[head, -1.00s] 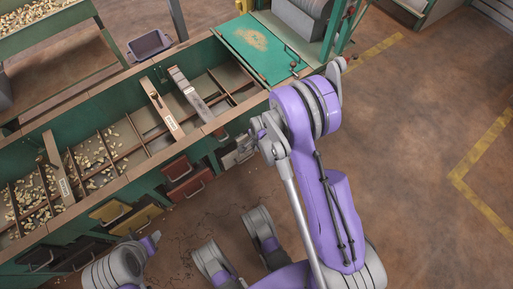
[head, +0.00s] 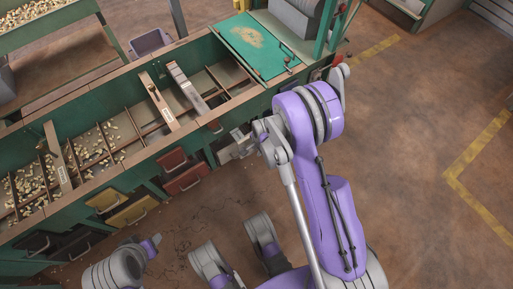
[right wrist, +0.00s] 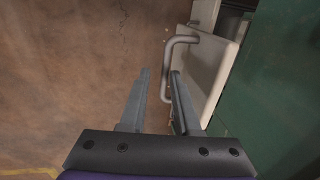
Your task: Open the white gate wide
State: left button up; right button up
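The white gate (right wrist: 214,72) is in the upper right of the right wrist view, beside a dark green panel. Its bent grey metal handle (right wrist: 167,72) stands out from it to the left. My right gripper (right wrist: 160,78) is open, with one finger on each side of the handle bar in the picture. I cannot tell whether a finger touches the bar. In the head view my right gripper (head: 224,156) is low at the front side of the green hopper bench, where it and the gate are hard to tell apart. My left gripper does not show clearly.
The green hopper bench (head: 92,183) runs diagonally, with nuts in its left compartments. Red gates (head: 187,180) and yellow gates (head: 131,213) are left of my right gripper. A green lid (head: 258,45) covers the bench's far end. The brown floor (head: 420,125) at right is clear.

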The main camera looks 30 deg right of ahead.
jog(key=shift+o, duration=0.5)
jog(key=shift+w, duration=0.1)
notch_tip(320, 180, up, 11)
jog(key=s+p, duration=0.2)
jog(key=p, duration=0.1)
jog(key=shift+f, duration=0.2)
jog(key=shift+d, duration=0.1)
